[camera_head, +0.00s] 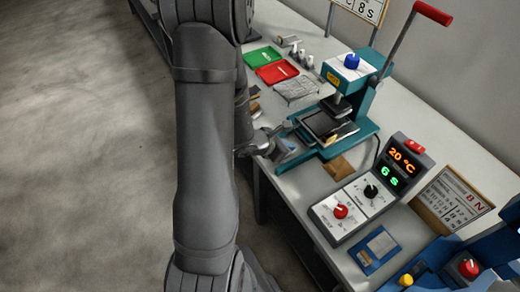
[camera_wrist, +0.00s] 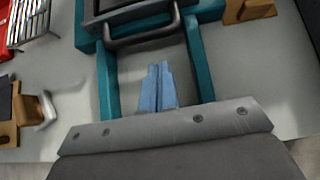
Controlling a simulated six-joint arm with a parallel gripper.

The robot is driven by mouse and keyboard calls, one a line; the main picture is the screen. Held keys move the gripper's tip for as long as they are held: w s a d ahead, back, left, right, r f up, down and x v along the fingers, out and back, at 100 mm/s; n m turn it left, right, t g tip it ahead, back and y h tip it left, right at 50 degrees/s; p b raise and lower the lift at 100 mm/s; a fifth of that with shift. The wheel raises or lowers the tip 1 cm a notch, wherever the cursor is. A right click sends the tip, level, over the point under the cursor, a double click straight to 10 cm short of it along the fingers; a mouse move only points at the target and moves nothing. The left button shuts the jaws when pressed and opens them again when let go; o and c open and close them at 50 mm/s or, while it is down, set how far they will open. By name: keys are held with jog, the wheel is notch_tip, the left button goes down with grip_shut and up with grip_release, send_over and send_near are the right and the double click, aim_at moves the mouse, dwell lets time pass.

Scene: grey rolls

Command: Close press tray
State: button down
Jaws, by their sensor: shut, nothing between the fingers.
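The teal press (camera_head: 352,68) with its red-tipped lever stands on the bench. Its dark press tray (camera_head: 322,125) sits on the teal base, out in front of the press head. In the wrist view the tray (camera_wrist: 128,8) is at the top, with a grey bar handle (camera_wrist: 135,36) on its near edge. My gripper (camera_head: 288,146) is at the front of the press base. Its pale blue fingers (camera_wrist: 158,68) are shut together and empty. They point toward the handle, between the two teal rails (camera_wrist: 200,60), with a visible gap before the handle.
A control box (camera_head: 370,190) with a temperature display stands right of the press. Green (camera_head: 262,56) and red (camera_head: 277,72) trays and small metal parts lie behind it. A blue card (camera_head: 375,248) lies at the front right.

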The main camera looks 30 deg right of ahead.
jog(key=v, duration=1)
jog(key=shift+a, duration=0.6)
jog(key=shift+d+f, duration=0.1)
jog(key=shift+f, duration=0.1)
jog(key=x, duration=0.8)
jog(key=shift+d+f, duration=0.1)
jog(key=shift+f, duration=0.05)
jog(key=d, duration=0.3)
jog(key=shift+d+f, duration=0.2)
jog(key=shift+f, duration=0.05)
jog(key=shift+d+r, duration=0.15)
jog(key=shift+d, duration=0.7)
jog(key=shift+a, duration=0.15)
